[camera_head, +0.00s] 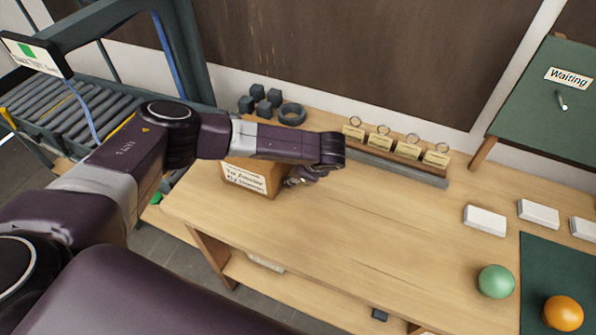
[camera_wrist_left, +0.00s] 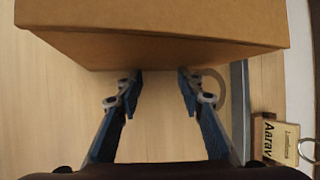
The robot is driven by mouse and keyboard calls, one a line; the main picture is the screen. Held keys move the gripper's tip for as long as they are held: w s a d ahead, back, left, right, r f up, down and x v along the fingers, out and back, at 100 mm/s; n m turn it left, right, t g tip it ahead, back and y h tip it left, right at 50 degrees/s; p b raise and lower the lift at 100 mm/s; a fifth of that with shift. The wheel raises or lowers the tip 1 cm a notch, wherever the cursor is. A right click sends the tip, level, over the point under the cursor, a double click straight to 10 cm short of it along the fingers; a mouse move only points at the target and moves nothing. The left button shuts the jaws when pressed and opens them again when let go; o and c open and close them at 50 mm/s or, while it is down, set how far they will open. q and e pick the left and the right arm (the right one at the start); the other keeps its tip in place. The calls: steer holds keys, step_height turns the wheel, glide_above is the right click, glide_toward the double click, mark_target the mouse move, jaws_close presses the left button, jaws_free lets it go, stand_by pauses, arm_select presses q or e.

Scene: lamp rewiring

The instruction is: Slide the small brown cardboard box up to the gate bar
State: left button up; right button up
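The small brown cardboard box (camera_head: 250,177) stands near the left end of the wooden table, with a white printed label on its front. My left arm partly covers it in the head view. In the left wrist view the box (camera_wrist_left: 150,42) fills the top. My left gripper (camera_wrist_left: 160,74) is open with nothing between its fingers. Its tips are at the box's lower edge in that view; I cannot tell whether they touch it. In the head view the gripper (camera_head: 303,178) is just right of the box. A long grey bar (camera_head: 400,170) runs in front of the tag rack. My right gripper is not in view.
A rack with several name tags (camera_head: 397,146) stands behind the grey bar. Dark blocks (camera_head: 258,93) and a dark ring (camera_head: 292,114) lie at the back left. A roller conveyor (camera_head: 75,112) is left of the table. A green ball (camera_head: 495,281) is at right. The table's middle is clear.

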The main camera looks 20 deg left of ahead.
arm_select(q)
steer(key=shift+a, duration=0.4)
steer(key=a+p, duration=0.2)
steer(key=a, duration=0.2)
steer(key=shift+a, duration=0.3)
steer(key=shift+w+a, duration=0.15)
steer(key=shift+a, duration=0.45)
steer(key=a+p, duration=0.2)
steer(key=a, duration=0.3)
steer(key=shift+a, duration=0.2)
steer(key=shift+w+a, duration=0.15)
steer(key=shift+a, duration=0.45)
